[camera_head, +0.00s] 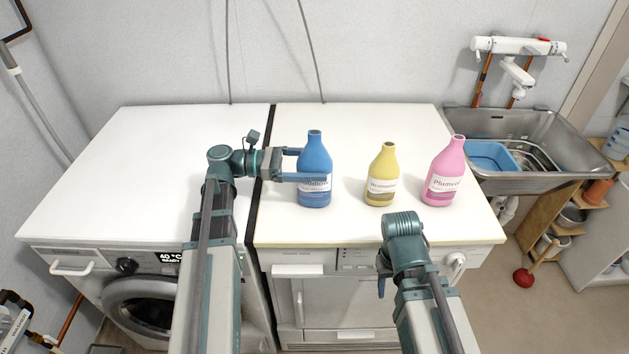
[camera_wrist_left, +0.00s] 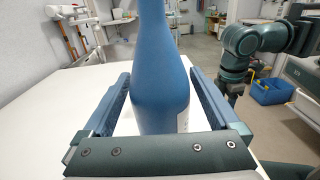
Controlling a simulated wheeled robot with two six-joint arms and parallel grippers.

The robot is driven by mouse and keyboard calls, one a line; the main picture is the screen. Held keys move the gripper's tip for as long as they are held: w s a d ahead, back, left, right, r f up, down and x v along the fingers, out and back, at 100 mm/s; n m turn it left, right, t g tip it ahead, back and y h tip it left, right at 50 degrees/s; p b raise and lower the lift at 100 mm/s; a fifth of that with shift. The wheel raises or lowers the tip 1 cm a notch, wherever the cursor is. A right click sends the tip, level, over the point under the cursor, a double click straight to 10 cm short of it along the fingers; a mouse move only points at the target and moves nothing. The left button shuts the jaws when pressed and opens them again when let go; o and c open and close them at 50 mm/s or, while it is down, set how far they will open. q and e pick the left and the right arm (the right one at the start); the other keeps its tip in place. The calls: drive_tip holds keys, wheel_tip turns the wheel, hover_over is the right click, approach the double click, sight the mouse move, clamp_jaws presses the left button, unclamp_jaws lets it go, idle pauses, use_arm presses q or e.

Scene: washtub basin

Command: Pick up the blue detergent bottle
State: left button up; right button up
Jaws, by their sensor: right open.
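The blue detergent bottle (camera_head: 315,168) stands upright on the right-hand white top, leftmost of three bottles. My left gripper (camera_head: 288,165) reaches it from the left at body height, one finger on each side. In the left wrist view the blue bottle (camera_wrist_left: 161,80) rises between the two fingers, its top cut off by the frame. The fingertips (camera_wrist_left: 160,92) lie close along its sides; whether they press on it is unclear.
A yellow bottle (camera_head: 381,176) and a pink bottle (camera_head: 443,172) stand to the right of the blue one. A metal sink (camera_head: 540,185) holding a blue basin (camera_head: 492,156) is further right. The left white top (camera_head: 120,170) is clear.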

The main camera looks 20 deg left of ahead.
use_arm(q)
clamp_jaws()
drive_tip(key=shift+r, duration=0.15)
use_arm(e)
drive_tip(key=shift+r, duration=0.1)
